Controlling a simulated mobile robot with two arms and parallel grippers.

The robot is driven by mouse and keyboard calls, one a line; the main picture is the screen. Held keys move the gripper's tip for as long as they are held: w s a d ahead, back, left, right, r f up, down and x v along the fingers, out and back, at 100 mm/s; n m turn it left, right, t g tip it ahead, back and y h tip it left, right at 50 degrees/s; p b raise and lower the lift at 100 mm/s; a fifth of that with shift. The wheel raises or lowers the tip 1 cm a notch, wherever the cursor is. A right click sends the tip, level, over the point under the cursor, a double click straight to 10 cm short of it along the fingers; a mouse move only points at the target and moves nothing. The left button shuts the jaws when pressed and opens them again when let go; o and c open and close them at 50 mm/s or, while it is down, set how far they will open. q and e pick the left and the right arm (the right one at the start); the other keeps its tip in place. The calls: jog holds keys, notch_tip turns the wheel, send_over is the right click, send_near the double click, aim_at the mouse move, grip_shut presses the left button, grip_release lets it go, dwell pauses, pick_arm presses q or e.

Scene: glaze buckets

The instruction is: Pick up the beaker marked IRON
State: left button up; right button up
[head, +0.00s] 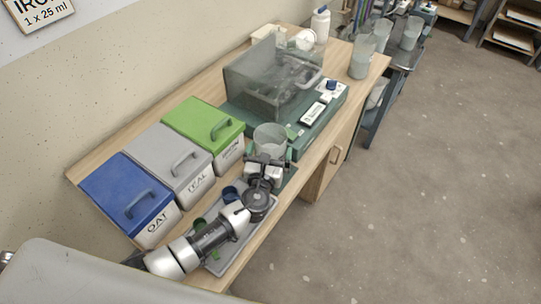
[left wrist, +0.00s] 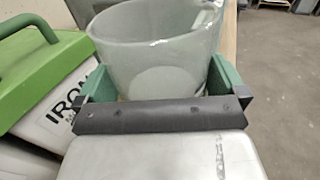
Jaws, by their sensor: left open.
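A clear, frosted-looking beaker (head: 270,136) stands upright on the bench, beside the green-lidded bin. I see no marking on the side of it that shows. My left gripper (head: 268,158) is at the beaker's near side, with its green fingers open. In the left wrist view the beaker (left wrist: 158,45) is between the two fingers (left wrist: 162,80), one on each side. I cannot tell whether they touch it. Its lower part is hidden behind the gripper. My right gripper is not in view.
Bins with blue (head: 127,190), grey (head: 168,157) and green (head: 203,124) lids line the wall; the green one reads IRON (left wrist: 67,100). A clear-hooded green device (head: 311,125) is behind the beaker. A grey tray (head: 243,240) with small cups lies under my arm. Another beaker (head: 362,60) stands farther off.

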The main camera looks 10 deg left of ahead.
pick_arm(q)
jog(key=shift+w, duration=0.45)
jog(key=shift+s, duration=0.1)
jog(key=shift+c, duration=0.5)
jog(key=c, duration=0.9)
jog(key=shift+r, duration=0.25)
